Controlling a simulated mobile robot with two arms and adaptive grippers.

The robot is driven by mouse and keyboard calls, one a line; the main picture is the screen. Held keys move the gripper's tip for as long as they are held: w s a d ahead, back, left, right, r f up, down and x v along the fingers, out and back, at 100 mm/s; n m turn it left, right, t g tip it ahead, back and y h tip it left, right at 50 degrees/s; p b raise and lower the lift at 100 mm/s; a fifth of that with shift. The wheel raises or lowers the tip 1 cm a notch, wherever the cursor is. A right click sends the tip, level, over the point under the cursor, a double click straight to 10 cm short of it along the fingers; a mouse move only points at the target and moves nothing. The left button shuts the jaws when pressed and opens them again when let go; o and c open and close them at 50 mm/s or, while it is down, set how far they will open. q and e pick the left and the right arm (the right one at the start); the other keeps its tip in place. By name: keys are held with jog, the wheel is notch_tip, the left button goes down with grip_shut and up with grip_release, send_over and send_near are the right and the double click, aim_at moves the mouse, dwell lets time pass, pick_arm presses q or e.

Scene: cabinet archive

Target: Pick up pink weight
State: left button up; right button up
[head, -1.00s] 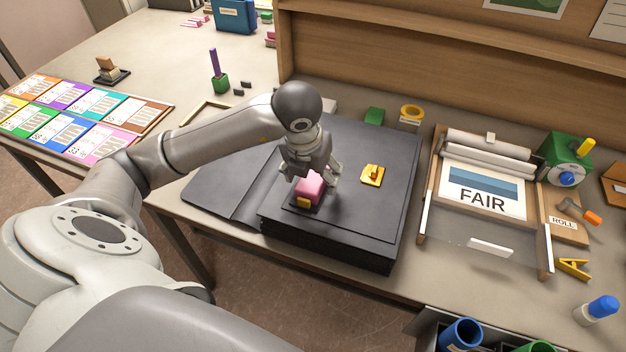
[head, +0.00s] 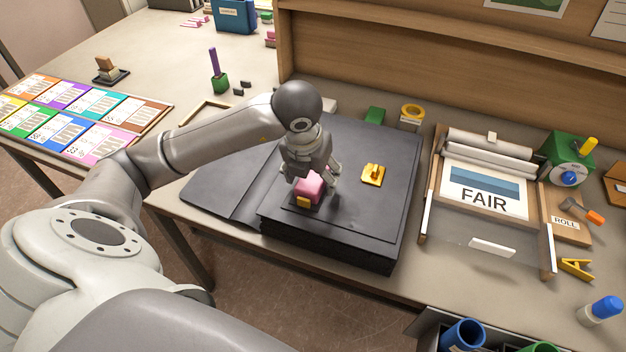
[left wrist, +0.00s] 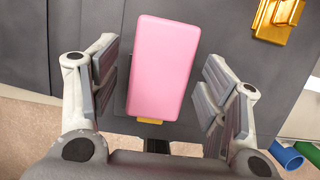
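The pink weight (head: 309,187) is a block on the black flat slab (head: 345,240) on the table. A small yellow part (head: 303,202) shows at its near edge. In the left wrist view the pink weight (left wrist: 163,68) lies between the two fingers of my left gripper (left wrist: 160,88). Gaps show on both sides, so the gripper is open and not touching it. In the head view my left gripper (head: 316,178) is just above and around the weight. My right gripper is not in view.
A yellow piece (head: 373,175) sits on the slab right of the weight. The wooden frame with the FAIR sheet (head: 484,192) stands to the right. Blue and green tubes (head: 462,334) stand at the front right.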

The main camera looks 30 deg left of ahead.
aim_at(313, 176)
pick_arm(q)
grip_shut()
jog(key=shift+r, duration=0.1)
dwell(0.3)
jog(key=shift+w+r+p, duration=0.1)
jog(key=shift+r+p, duration=0.2)
jog(key=shift+p, duration=0.35)
notch_tip(313, 176, up, 3)
jog(key=shift+f+b, duration=0.2)
jog(key=shift+b, duration=0.85)
jog(key=s+r, duration=0.1)
jog(key=r, duration=0.1)
jog(key=s+d+r, duration=0.1)
jog(key=shift+s+r, duration=0.1)
jog(key=shift+r, duration=0.25)
jog(key=s+d+r+b, duration=0.5)
jog(key=s+r, duration=0.1)
jog(key=s, duration=0.4)
jog(key=shift+s+r, duration=0.15)
jog(key=shift+s, duration=0.05)
